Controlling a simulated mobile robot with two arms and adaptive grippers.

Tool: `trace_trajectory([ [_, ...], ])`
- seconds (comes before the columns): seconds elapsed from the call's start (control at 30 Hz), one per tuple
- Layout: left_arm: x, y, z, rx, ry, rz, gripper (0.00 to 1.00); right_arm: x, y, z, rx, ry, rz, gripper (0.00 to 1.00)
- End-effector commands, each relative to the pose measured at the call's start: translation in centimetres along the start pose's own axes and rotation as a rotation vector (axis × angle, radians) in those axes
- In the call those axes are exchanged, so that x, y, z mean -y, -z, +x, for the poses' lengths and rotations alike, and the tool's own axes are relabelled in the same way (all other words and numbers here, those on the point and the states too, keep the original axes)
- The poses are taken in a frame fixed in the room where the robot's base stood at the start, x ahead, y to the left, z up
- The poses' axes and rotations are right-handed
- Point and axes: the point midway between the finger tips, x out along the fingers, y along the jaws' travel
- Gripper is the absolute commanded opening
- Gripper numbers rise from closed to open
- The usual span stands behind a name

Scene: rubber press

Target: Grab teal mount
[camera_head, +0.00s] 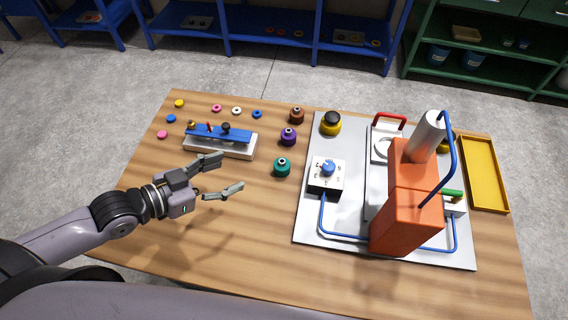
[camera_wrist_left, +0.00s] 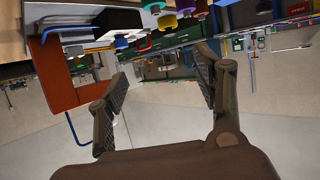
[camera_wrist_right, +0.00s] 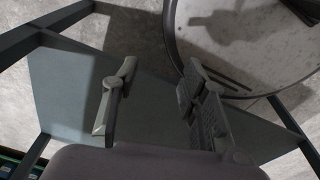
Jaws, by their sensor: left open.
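The teal mount (camera_head: 282,167) stands on the wooden table, nearest of a column of three round mounts. It also shows near the top edge of the left wrist view (camera_wrist_left: 166,19), which looks upside down. My left gripper (camera_head: 231,172) is open and empty above the table, left of the teal mount and apart from it, its fingers pointing toward it. The left fingers also show in the left wrist view (camera_wrist_left: 160,70). My right gripper (camera_wrist_right: 162,72) is open and empty in its wrist view, over the floor area, and does not show in the head view.
A purple mount (camera_head: 288,137) and a brown mount (camera_head: 297,116) stand behind the teal one. A blue-and-white fixture (camera_head: 222,146) lies behind my left gripper. The grey press plate (camera_head: 310,215) with the orange press (camera_head: 405,215) is to the right. The front table area is clear.

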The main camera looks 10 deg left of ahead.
Motion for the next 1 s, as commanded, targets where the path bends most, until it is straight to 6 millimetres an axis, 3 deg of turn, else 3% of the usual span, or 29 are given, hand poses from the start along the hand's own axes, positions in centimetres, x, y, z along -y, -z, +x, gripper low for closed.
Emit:
trace_trajectory([
  [0.03,0.0,-1.4,0.6,0.0,0.0,0.0,0.61,0.2,-0.8,1.4,0.009,0.002,0.0,0.4],
  [0.2,0.0,-3.4,1.4,0.0,0.0,0.0,0.61,0.5,-2.7,3.5,0.034,0.005,0.0,0.4],
  [0.37,0.0,-4.7,2.0,0.0,0.0,0.0,0.61,0.5,-2.8,5.0,0.035,0.005,-0.001,0.4],
  [0.67,0.1,-4.4,4.4,-0.005,0.002,-0.001,0.61,0.6,-1.2,4.9,0.009,0.006,0.0,0.4],
  [1.0,0.1,-4.2,10.5,-0.005,0.002,-0.003,0.61,0.7,-1.3,3.9,0.012,0.007,0.0,0.4],
])
